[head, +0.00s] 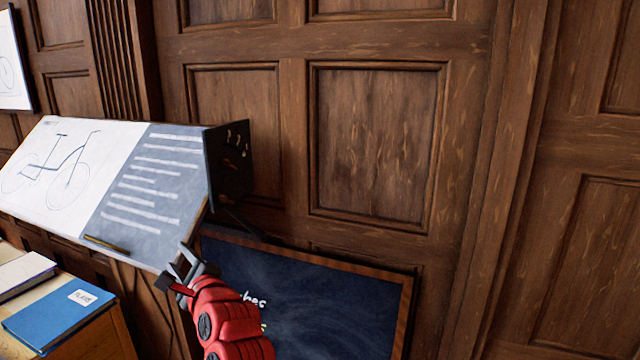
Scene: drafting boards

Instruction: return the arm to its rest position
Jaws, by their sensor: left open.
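My left gripper (182,272) is at the end of the red arm in the lower middle of the head view. Its dark fingers are apart and nothing shows between them. It is by the lower right corner of the drafting board (160,180); I cannot tell whether it touches the board. The arm hides part of the framed chalkboard (330,305) behind it. My right gripper does not show.
The drafting board carries a bicycle drawing (55,170). A blue book (58,312) and a pale book (22,273) lie on a wooden surface at the lower left. A panelled wall (375,150) fills the background.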

